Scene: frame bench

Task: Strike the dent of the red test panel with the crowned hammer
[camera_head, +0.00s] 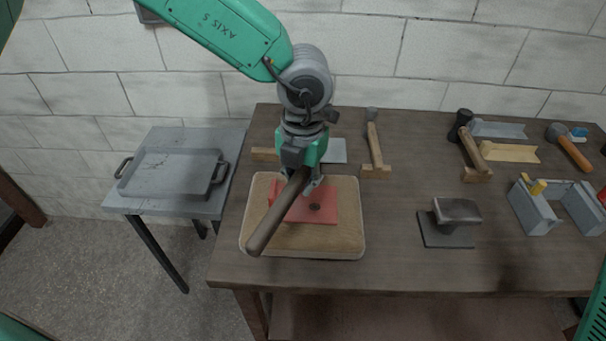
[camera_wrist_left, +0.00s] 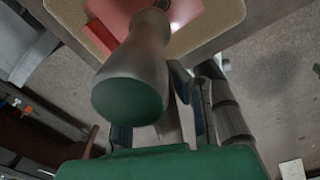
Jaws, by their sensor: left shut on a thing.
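The red test panel (camera_head: 326,212) lies on a tan pad on the bench, with a small dark dent (camera_head: 315,206) near its middle. My left gripper (camera_head: 302,182) is above the panel, shut on a hammer. The hammer's brown handle (camera_head: 268,229) points to the lower left, across the panel's left side and the pad. My gripper mostly hides the head in the head view. Contact with the panel cannot be told.
The tan pad (camera_head: 349,241) rests on the bench. Behind it stand a hammer (camera_head: 374,145) and a black mallet (camera_head: 467,140) in wooden rests. A metal stake (camera_head: 457,212) and grey blocks (camera_head: 535,209) stand right. A grey tray (camera_head: 172,172) sits on a left side table.

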